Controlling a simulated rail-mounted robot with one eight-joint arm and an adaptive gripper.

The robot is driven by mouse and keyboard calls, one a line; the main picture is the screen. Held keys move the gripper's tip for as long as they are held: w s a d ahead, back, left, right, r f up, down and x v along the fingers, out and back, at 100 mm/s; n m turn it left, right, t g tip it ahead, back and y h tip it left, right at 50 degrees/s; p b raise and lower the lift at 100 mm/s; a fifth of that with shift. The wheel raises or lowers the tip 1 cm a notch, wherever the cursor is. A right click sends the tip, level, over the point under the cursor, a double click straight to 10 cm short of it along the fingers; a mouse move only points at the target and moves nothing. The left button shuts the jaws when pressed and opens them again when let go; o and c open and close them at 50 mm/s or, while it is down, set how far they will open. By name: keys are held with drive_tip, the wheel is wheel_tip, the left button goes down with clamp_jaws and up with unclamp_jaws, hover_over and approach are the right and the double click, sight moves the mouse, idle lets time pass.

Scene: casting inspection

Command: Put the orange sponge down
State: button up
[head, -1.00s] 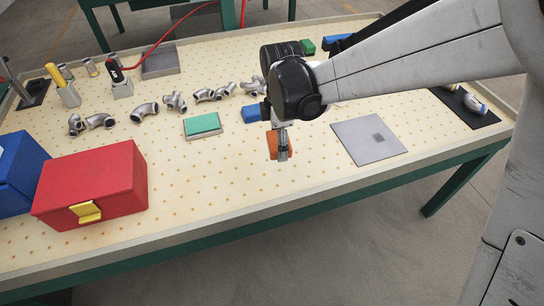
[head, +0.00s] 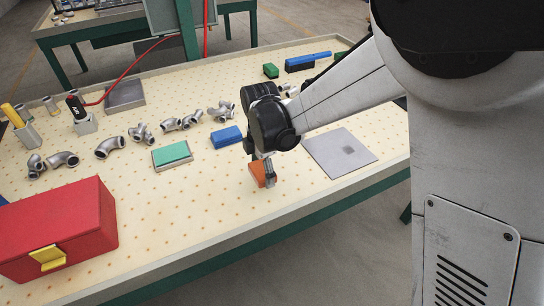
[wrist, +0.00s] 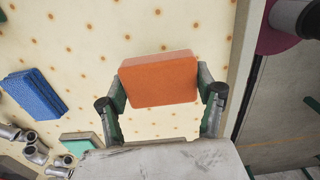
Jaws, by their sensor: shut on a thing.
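The orange sponge (head: 258,174) is between the fingers of my gripper (head: 268,170), over the pegboard table near its front edge. In the wrist view the orange sponge (wrist: 158,79) sits between the two fingertips of my gripper (wrist: 160,92), which touch its left and right ends. My gripper is shut on it. I cannot tell whether the sponge's underside touches the table. In the head view my fingers hide part of the sponge.
A blue sponge (head: 226,137) and a green sponge on a tray (head: 172,154) lie to the left. A grey plate (head: 340,152) lies to the right. Metal pipe fittings (head: 110,147) and a red toolbox (head: 60,228) are farther left. Bare table surrounds the orange sponge.

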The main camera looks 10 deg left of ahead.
drive_tip(key=shift+w+d+f, duration=0.15)
drive_tip(key=shift+w+f, duration=0.15)
drive_tip(key=shift+f, duration=0.05)
drive_tip(key=shift+f+b, duration=0.95)
drive_tip(key=shift+f, duration=0.9)
drive_tip(key=shift+f, duration=0.15)
drive_tip(key=o, duration=1.2)
